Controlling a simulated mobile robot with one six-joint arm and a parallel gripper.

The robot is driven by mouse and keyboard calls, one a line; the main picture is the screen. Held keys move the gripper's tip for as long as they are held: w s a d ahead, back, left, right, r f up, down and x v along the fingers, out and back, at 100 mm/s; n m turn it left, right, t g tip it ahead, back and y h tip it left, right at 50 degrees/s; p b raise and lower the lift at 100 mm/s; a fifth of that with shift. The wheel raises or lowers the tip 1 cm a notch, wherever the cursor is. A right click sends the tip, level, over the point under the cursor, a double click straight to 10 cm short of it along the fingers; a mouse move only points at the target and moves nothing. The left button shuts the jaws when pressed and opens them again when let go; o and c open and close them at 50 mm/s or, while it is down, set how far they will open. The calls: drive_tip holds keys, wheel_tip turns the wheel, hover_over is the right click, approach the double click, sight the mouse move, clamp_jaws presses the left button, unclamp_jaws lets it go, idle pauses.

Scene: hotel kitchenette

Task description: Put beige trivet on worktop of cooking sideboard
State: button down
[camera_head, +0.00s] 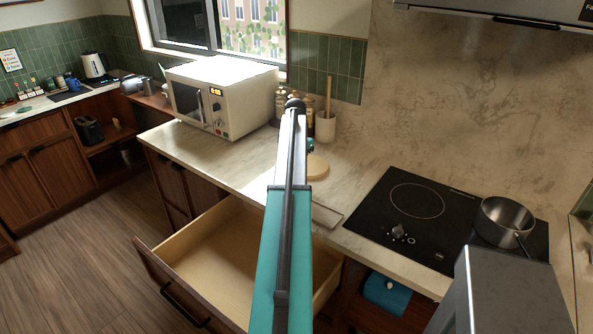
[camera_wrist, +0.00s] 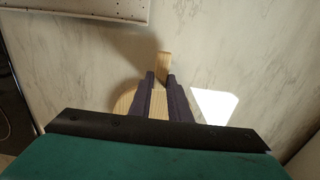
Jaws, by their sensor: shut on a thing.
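The beige trivet (camera_head: 317,167) shows as a pale round wooden piece with a handle, just right of my arm in the head view. In the wrist view the trivet (camera_wrist: 122,104) lies between and under the dark fingers of my gripper (camera_wrist: 161,78), with its narrow handle sticking out past the tips. My gripper is shut on the trivet. The marble worktop (camera_head: 238,165) is behind it. I cannot tell whether the trivet touches the worktop. My arm hides part of the trivet, and the fingers are hard to see in the head view.
A white microwave (camera_head: 222,92) stands to the left. Bottles (camera_head: 282,103) and a utensil pot (camera_head: 325,126) stand at the back. A black hob (camera_head: 415,215) with a steel saucepan (camera_head: 506,220) is on the right. An open drawer (camera_head: 215,265) juts out below the worktop.

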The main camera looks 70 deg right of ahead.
drive_tip(key=c, duration=1.7)
unclamp_jaws()
drive_tip(key=shift+o, duration=0.2)
drive_tip(key=shift+r, duration=0.2)
wheel_tip(320, 180, up, 12)
drive_tip(key=b, duration=0.2)
drive_tip(key=shift+f+b, duration=0.15)
drive_tip(key=shift+b, duration=0.2)
drive_tip(key=shift+w, duration=0.1)
